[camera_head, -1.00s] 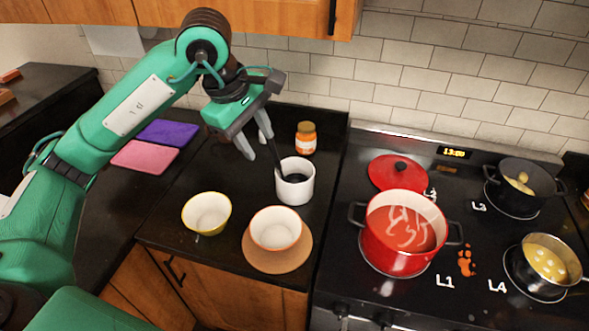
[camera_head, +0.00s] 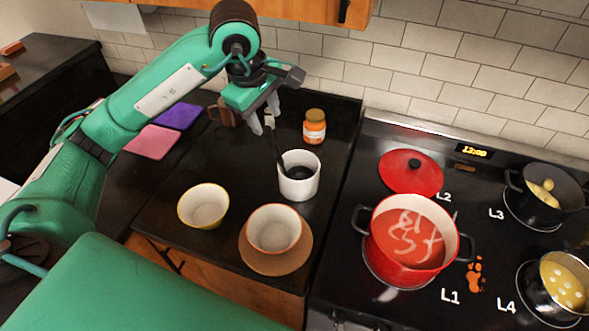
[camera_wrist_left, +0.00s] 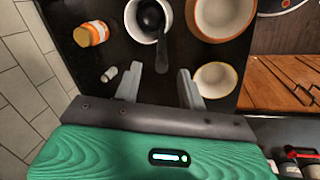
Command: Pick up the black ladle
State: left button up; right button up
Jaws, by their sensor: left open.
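The black ladle (camera_head: 274,147) stands tilted in a white cup (camera_head: 299,182) on the dark counter, its handle leaning up and left. In the left wrist view the ladle (camera_wrist_left: 161,55) has its head inside the cup (camera_wrist_left: 136,30), and its handle points toward my gripper. My left gripper (camera_head: 265,114) is open above and left of the cup, by the handle's upper end. In the wrist view the handle's end lies between the two fingertips (camera_wrist_left: 159,74); I cannot tell whether they touch it. My right gripper is not in view.
A yellow-rimmed bowl (camera_head: 203,206) and an orange-rimmed bowl (camera_head: 274,230) on a brown round mat (camera_head: 268,263) stand in front. An orange jar (camera_head: 314,127) is behind the cup. The stove with a red pot (camera_head: 401,256) is right. A brown mug (camera_head: 226,113) is behind left.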

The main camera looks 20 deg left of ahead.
aim_at(268, 126)
pick_arm(q)
jog(key=x, duration=0.2)
jog(key=shift+w+f, duration=0.1)
jog(key=shift+f, duration=0.3)
jog(key=shift+w+f+p, duration=0.1)
jog(key=shift+f+p, duration=0.45)
jog(key=shift+p, duration=0.3)
jog(key=p+x, duration=0.1)
jog(key=x, duration=0.1)
jog(key=shift+f+p, duration=0.4)
jog(key=shift+x, duration=0.75)
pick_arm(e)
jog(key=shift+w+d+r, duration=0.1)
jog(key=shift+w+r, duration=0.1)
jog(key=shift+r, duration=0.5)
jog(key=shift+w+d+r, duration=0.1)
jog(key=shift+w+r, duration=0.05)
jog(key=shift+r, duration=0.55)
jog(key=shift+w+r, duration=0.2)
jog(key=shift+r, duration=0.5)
pick_arm(q)
jog(key=shift+a, duration=0.1)
grip_shut()
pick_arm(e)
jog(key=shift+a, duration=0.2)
